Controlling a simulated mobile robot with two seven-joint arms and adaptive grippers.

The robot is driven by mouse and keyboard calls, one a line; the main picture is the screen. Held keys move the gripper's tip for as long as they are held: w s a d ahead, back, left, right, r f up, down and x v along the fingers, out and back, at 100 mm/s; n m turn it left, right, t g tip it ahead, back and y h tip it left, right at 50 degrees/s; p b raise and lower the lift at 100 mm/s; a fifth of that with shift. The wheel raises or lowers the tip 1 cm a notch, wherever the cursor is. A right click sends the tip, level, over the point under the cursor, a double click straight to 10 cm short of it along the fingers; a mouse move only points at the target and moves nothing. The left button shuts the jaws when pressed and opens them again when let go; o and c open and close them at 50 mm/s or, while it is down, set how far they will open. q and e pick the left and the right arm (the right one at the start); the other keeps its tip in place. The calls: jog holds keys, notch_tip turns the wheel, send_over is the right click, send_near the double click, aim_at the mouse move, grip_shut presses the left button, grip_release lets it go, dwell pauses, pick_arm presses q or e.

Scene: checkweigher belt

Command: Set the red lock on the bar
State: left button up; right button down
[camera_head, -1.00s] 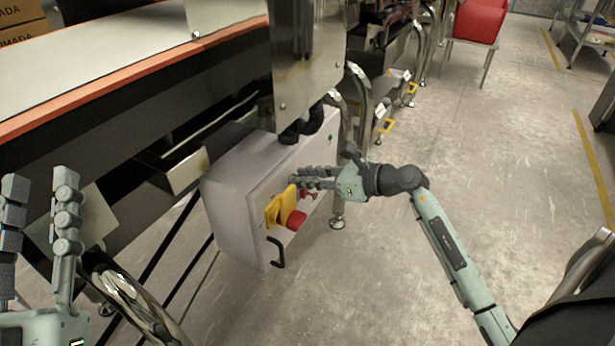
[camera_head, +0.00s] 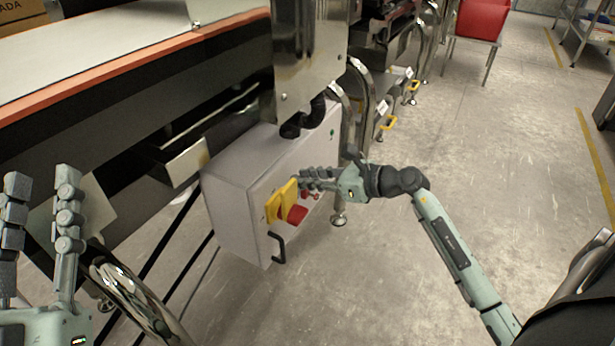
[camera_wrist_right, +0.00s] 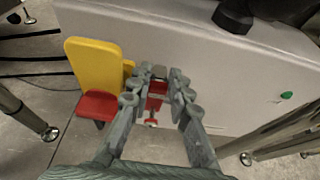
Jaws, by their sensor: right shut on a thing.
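A grey switch box (camera_head: 240,212) hangs below the conveyor. Its front carries a yellow plate (camera_head: 274,208) with a red switch handle (camera_head: 296,214); both also show in the right wrist view, the plate (camera_wrist_right: 92,64) upright and the handle (camera_wrist_right: 97,106) below it. My right gripper (camera_head: 302,182) is at the box front, just right of the yellow plate. It is shut on the red lock (camera_wrist_right: 154,103), partly hidden between the fingers. I cannot tell which part is the bar or whether the lock touches it. My left gripper (camera_head: 42,180) is open and empty at the far left.
A black handle (camera_head: 278,249) sticks out at the box's lower front. The conveyor (camera_head: 110,55) and a steel housing (camera_head: 311,60) stand above and behind the box. Bent steel tubes stand right of it. The floor (camera_head: 480,170) at the right is clear.

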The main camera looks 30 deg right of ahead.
jog(key=shift+f+b, duration=1.05)
jog(key=shift+f, duration=0.35)
jog(key=c, duration=1.3)
grip_release()
jog(key=v, duration=1.2)
jog(key=shift+r, duration=0.1)
jog(key=shift+d, duration=0.1)
